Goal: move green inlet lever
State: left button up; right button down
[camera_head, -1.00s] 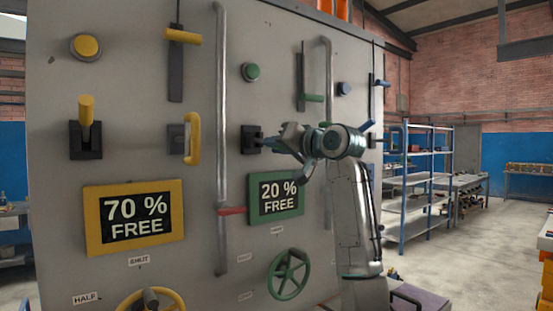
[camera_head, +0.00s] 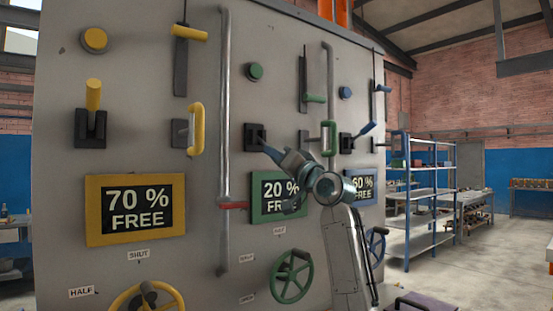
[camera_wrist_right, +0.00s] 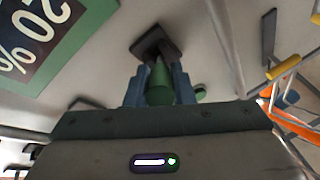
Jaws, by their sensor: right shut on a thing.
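The green inlet lever's dark square mount (camera_head: 255,137) is on the grey panel, left of the green D-shaped handle. My right gripper (camera_head: 272,153) is in front of and slightly below this mount and hides the lever's handle in the head view. In the right wrist view, the two blue-grey fingers (camera_wrist_right: 157,88) are shut on the green lever handle (camera_wrist_right: 160,82), one finger on each side. The handle runs from the dark mount (camera_wrist_right: 157,44) towards the wrist. My left gripper is not in view.
The green-framed "20 % FREE" sign (camera_head: 265,205) is just below, partly behind my right arm. A vertical grey pipe (camera_head: 224,130) with a red lever (camera_head: 233,205) stands to the left. A green D-handle (camera_head: 328,138) and blue lever (camera_head: 358,135) are to the right.

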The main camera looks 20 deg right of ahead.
jog(key=c, duration=1.3)
grip_release()
jog(key=shift+w, duration=0.1)
jog(key=shift+o, duration=0.2)
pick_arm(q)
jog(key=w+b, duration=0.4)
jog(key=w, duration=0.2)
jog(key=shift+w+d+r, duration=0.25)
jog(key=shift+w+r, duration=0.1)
pick_arm(e)
jog(key=v, duration=1.1)
jog(key=shift+w, duration=0.1)
